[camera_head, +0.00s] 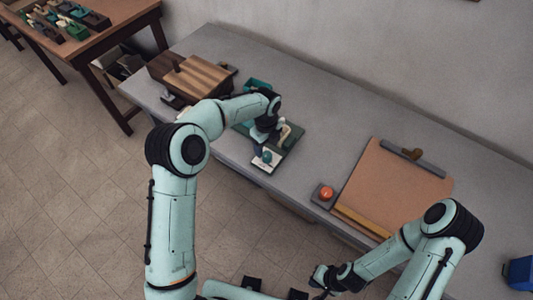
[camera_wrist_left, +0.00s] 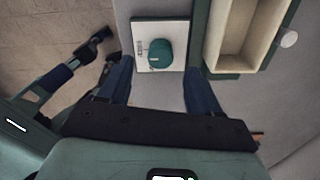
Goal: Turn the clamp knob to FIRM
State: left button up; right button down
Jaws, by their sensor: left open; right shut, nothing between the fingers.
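The clamp knob (camera_wrist_left: 160,53) is a round green knob with a small pale mark. It sits on a white square plate (camera_wrist_left: 143,29), whose lettering is too small to read. In the head view the knob (camera_head: 267,157) stands at the near end of a dark green fixture (camera_head: 290,142). My left gripper (camera_wrist_left: 160,66) is open, with its dark blue fingers on either side of the knob and apart from it. In the head view its wrist partly covers the fixture. My right gripper (camera_head: 319,279) is shut and empty, low in front of the table.
A tan board (camera_head: 393,187) and a box with a red button (camera_head: 326,193) lie to the right on the grey table (camera_head: 330,115). A striped wooden block (camera_head: 205,78) stands left. A cream tray (camera_wrist_left: 243,35) lies right of the knob plate in the wrist view.

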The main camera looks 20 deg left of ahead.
aim_at(267, 154)
pick_arm(q)
notch_tip(267, 154, down, 6)
jog(key=shift+w+r, duration=0.1)
jog(key=c, duration=1)
